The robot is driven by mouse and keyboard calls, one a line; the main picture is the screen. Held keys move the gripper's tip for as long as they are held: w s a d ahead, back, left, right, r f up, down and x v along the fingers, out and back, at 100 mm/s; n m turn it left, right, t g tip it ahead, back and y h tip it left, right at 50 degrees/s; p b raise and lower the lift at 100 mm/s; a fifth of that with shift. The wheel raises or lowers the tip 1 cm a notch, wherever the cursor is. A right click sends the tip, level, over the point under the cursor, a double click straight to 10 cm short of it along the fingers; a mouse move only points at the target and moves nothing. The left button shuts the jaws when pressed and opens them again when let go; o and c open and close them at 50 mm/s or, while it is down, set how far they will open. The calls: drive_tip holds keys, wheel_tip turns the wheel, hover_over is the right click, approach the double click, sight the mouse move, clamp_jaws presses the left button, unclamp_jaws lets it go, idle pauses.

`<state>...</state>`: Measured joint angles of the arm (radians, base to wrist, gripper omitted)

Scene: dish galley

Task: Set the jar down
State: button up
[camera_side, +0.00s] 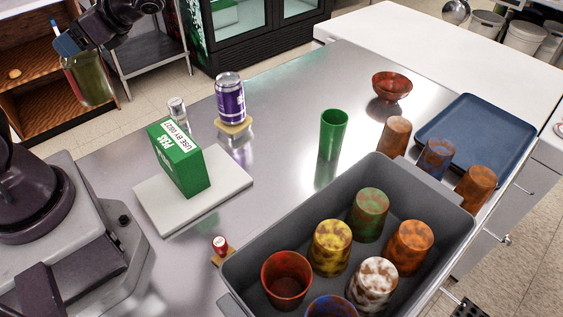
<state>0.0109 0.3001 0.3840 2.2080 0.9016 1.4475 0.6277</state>
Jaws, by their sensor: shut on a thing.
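A greenish glass jar (90,80) is at the upper left of the side view. My gripper (72,46) is shut on the jar near its top and holds it in the air, past the far left edge of the steel counter (270,150). The jar hangs slightly tilted. Wooden shelving shows behind it. The fingertips are small and partly hidden by the gripper body.
On the counter are a green box (180,158) on a white board (225,190), a purple can (230,98), a small glass (178,110), a green cup (332,135), a red bowl (391,86), a blue tray (490,125) and a grey bin (262,240) of cups.

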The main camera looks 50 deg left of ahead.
wheel_tip(320, 180, up, 4)
drive_tip(key=shift+r, duration=0.1)
drive_tip(key=w+d+m+t+y, duration=0.1)
drive_tip(key=w+m+t, duration=0.1)
drive_tip(key=w+d+m+t+y, duration=0.1)
drive_tip(key=w+m+t, duration=0.1)
drive_tip(key=w, duration=0.1)
drive_tip(key=w+d+m+t+y, duration=0.1)
drive_tip(key=w+m, duration=0.1)
drive_tip(key=w, duration=0.1)
drive_tip(key=shift+w+f+t+y, duration=0.2)
drive_tip(key=shift+t+y, duration=0.2)
drive_tip(key=w+d+m+t+h, duration=0.2)
drive_tip(key=w+d+m+t, duration=0.45)
drive_tip(key=d, duration=0.25)
drive_tip(key=w+d+m+t+h, duration=0.1)
drive_tip(key=w+d+m+t, duration=0.55)
drive_tip(key=d, duration=0.25)
drive_tip(key=d+m+t+h, duration=0.4)
drive_tip(key=d+m+h, duration=0.15)
drive_tip(key=d, duration=0.75)
drive_tip(key=shift+h, duration=0.35)
drive_tip(key=shift+w+a+f, duration=0.1)
drive_tip(key=shift+a+f, duration=0.05)
drive_tip(key=shift+f, duration=5)
drive_tip(key=shift+w+a+f, duration=0.1)
drive_tip(key=shift+f, duration=5.05)
